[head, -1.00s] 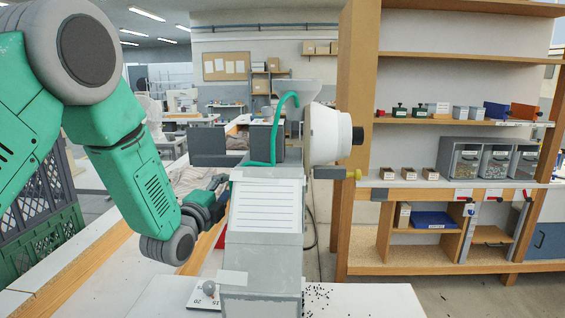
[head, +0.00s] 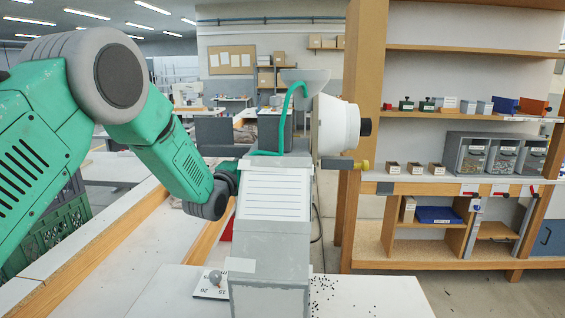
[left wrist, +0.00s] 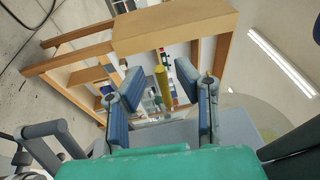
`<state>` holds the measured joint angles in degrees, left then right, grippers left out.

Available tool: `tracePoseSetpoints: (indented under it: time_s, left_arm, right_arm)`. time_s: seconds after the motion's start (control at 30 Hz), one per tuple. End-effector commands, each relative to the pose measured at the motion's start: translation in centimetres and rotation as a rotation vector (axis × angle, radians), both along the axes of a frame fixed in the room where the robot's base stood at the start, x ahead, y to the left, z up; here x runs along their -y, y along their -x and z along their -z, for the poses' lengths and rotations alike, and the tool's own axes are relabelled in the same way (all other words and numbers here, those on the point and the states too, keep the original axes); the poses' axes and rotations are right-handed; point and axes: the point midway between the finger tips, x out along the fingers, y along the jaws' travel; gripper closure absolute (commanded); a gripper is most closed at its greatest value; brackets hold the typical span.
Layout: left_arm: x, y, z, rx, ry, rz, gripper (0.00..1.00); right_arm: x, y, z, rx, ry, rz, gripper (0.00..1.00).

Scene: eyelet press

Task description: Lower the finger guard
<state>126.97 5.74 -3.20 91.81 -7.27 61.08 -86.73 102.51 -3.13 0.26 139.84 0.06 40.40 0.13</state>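The grey press (head: 270,240) with a lined white label stands on the white table in the head view. A green bent tube (head: 290,112) runs on its top beside a white round housing (head: 338,126). A grey bar with a yellow end (head: 362,165) sticks out to the right. I cannot pick out the finger guard for certain; the far side of the press is hidden. My left arm reaches behind the press, hiding its fingers there. In the left wrist view my left gripper (left wrist: 160,105) has its blue-padded fingers apart, with a yellow rod (left wrist: 162,82) showing between them. My right gripper is out of view.
A wooden shelf unit (head: 365,140) with bins stands at the right. A card with a grey knob (head: 213,285) lies on the table left of the press. Dark bits (head: 325,295) are scattered to its right. A green crate (head: 45,235) is at the left.

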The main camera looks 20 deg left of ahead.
Motion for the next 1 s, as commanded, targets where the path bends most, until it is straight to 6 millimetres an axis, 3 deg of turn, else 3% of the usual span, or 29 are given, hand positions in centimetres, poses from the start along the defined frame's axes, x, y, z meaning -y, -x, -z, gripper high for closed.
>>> tracePoseSetpoints:
  time_s: [0.2, 0.23, 0.33, 1.0]
  left_arm:
    - [0.0, 0.0, 0.0, 0.000, 0.000, 0.000, 0.72]
    - [0.0, 0.0, 0.0, 0.000, 0.000, 0.000, 0.76]
    - [0.0, 0.0, 0.0, 0.000, 0.000, 0.000, 1.00]
    - [-0.2, -1.5, 0.4, -0.005, -0.001, 0.002, 1.00]
  right_arm:
    - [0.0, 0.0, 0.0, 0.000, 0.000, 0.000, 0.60]
    - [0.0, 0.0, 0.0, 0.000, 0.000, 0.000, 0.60]
    - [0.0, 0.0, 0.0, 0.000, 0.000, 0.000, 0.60]
    - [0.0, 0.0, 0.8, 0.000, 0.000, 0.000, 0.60]
